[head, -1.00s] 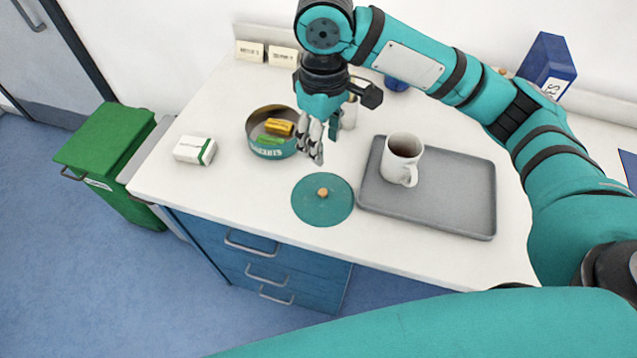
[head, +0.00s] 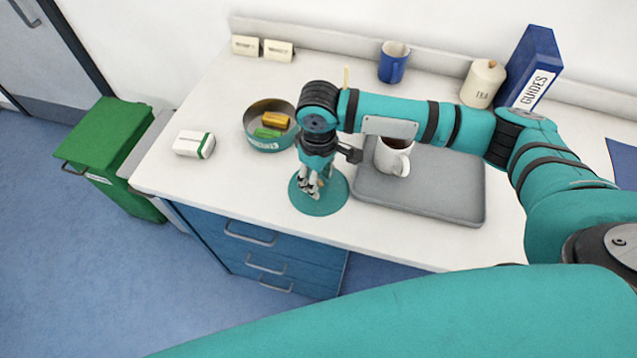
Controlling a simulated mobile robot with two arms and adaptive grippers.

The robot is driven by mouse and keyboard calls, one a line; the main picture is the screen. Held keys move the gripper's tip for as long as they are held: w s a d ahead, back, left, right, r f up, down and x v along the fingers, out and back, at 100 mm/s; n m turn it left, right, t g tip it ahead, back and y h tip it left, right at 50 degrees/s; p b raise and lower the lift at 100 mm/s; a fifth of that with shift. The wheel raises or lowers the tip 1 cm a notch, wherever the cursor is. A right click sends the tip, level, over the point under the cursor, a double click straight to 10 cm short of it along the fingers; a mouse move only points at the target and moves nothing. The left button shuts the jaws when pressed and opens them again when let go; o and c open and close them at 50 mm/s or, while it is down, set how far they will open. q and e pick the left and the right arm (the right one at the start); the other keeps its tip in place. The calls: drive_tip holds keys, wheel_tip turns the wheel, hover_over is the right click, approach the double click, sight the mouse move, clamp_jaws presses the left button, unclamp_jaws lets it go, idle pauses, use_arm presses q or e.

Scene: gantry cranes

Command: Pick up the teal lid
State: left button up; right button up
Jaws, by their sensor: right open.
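The teal lid (head: 325,202) lies flat on the white counter, between the round tin and the grey tray. My right gripper (head: 312,193) is above the lid, pointing down with its fingers over the lid's middle. It is open, and its fingers hide the lid's wooden knob. Whether the fingertips touch the lid cannot be told. The teal biscuit tin (head: 268,146) stands open behind and left of the lid, with a yellow and a green packet inside. My left gripper is not in view.
A grey tray (head: 440,208) with a white mug (head: 392,158) is just right of the lid. A white-green box (head: 194,144) is at left. A blue mug (head: 393,62), a tea canister (head: 482,83) and a blue guides binder (head: 535,66) stand at the back. The counter's front-left is clear.

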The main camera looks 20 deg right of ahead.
drive_tip(key=shift+s+f, duration=0.1)
drive_tip(key=shift+f, duration=0.15)
clamp_jaws()
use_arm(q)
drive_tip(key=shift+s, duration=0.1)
use_arm(e)
drive_tip(key=shift+r, duration=0.15)
